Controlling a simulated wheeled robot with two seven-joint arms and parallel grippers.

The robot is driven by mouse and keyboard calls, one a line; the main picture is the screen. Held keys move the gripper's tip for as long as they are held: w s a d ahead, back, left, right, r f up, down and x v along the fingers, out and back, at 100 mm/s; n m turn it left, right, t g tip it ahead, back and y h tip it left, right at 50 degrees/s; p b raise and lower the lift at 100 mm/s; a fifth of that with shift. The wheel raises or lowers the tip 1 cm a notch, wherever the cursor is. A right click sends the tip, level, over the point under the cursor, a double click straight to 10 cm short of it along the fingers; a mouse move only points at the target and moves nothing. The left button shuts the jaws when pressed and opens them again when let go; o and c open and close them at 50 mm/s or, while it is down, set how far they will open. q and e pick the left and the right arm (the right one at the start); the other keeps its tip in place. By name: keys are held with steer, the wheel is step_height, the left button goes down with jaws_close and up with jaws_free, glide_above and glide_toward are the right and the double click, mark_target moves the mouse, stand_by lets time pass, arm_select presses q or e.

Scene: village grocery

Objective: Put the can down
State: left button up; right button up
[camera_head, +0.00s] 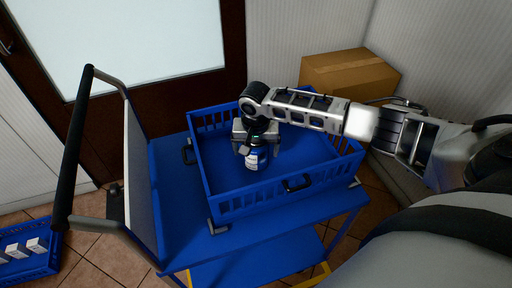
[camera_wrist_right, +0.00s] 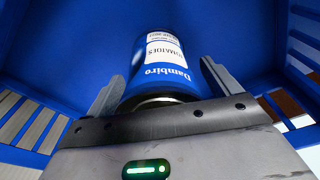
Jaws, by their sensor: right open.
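A blue can with a white label (camera_head: 256,160) is inside the blue crate (camera_head: 236,206), near its left-middle part. My right gripper (camera_head: 259,148) reaches down over the can from above. In the right wrist view the can (camera_wrist_right: 160,70) sits between the two fingers, and its label reads Dambiro and tomatoes. The right fingers (camera_wrist_right: 161,75) are open, one on each side of the can. Whether the can's base rests on the crate floor cannot be told for sure. My left gripper is not in view.
The crate stands on a blue cart (camera_head: 178,200) with a dark push handle (camera_head: 78,130) at left. The rest of the crate floor looks bare. A cardboard box (camera_head: 345,75) is behind at right. Another blue crate (camera_head: 30,268) with white boxes is on the floor at lower left.

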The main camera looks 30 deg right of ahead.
steer(key=shift+r, duration=0.1)
steer(key=r, duration=0.8)
steer(key=s+r+p, duration=0.1)
steer(key=r, duration=0.3)
steer(key=shift+s+a, duration=0.1)
steer(key=shift+a, duration=0.3)
